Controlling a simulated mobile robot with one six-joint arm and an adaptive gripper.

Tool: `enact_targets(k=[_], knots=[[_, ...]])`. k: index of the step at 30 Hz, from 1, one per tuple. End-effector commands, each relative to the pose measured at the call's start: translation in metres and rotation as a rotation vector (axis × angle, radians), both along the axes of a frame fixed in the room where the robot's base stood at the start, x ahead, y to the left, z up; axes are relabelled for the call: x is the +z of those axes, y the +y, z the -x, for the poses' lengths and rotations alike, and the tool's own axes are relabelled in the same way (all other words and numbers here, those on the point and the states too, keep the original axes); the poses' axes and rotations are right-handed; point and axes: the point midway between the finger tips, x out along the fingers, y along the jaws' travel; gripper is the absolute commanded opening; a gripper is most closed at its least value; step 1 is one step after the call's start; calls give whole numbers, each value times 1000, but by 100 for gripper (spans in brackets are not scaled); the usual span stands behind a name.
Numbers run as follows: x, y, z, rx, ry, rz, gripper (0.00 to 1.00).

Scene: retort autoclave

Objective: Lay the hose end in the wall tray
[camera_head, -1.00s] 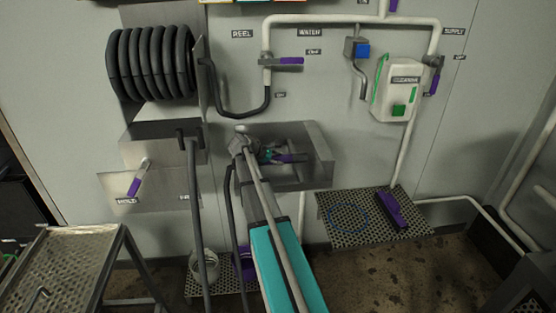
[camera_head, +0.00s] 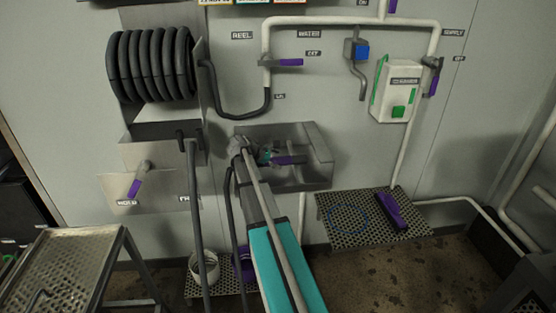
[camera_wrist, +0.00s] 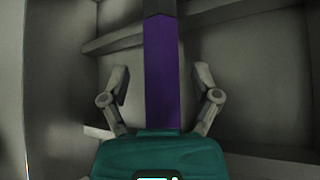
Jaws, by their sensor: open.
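The grey metal wall tray (camera_head: 318,158) is fixed to the wall in the middle of the head view. The hose end's purple grip (camera_head: 292,160) shows inside it, low, its far part hidden by my gripper. My gripper (camera_head: 270,155) is at the tray, just left of the purple grip. In the wrist view its two grey fingers (camera_wrist: 162,84) are spread, with the purple grip (camera_wrist: 162,75) between them and a gap on each side. A black hose (camera_head: 231,205) hangs just left of my arm; its join to the grip is hidden.
A black hose reel (camera_head: 150,63) is at upper left. A perforated shelf (camera_head: 345,235) at lower right holds a purple item (camera_head: 390,210) and a blue loop. A metal table (camera_head: 75,262) stands at lower left.

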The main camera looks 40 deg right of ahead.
Motion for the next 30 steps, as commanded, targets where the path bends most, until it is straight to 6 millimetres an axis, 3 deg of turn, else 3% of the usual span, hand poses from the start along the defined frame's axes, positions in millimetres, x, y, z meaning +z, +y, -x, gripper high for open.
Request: enact_targets(k=[15, 30], knots=[[35, 47, -6, 1, 1, 0, 80], [39, 57, -8, 0, 0, 0, 80]])
